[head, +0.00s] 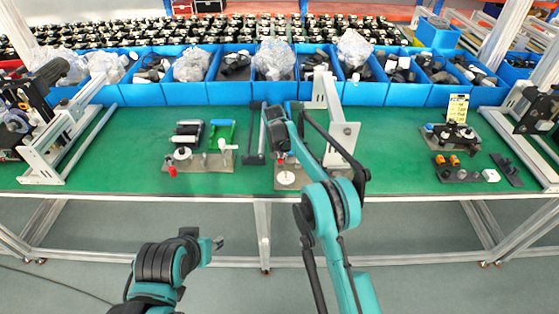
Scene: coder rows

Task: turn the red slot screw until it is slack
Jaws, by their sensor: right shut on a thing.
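My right gripper (281,153) points down over a small brown board (290,187) at the middle of the green table. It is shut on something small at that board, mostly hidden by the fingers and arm. A white disc (285,178) lies on the board just in front of the gripper. A red screw-like piece (172,171) stands at the front left of another board, apart from both grippers. Its slot is too small to see. Whether another red screw is under my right gripper cannot be told. My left gripper (217,243) is low in front of the table, away from the boards; its finger gap is unclear.
Blue bins (230,93) line the back. A metal frame (335,130) stands right of my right gripper. The green table (390,150) is clear farther right, before more fixtures.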

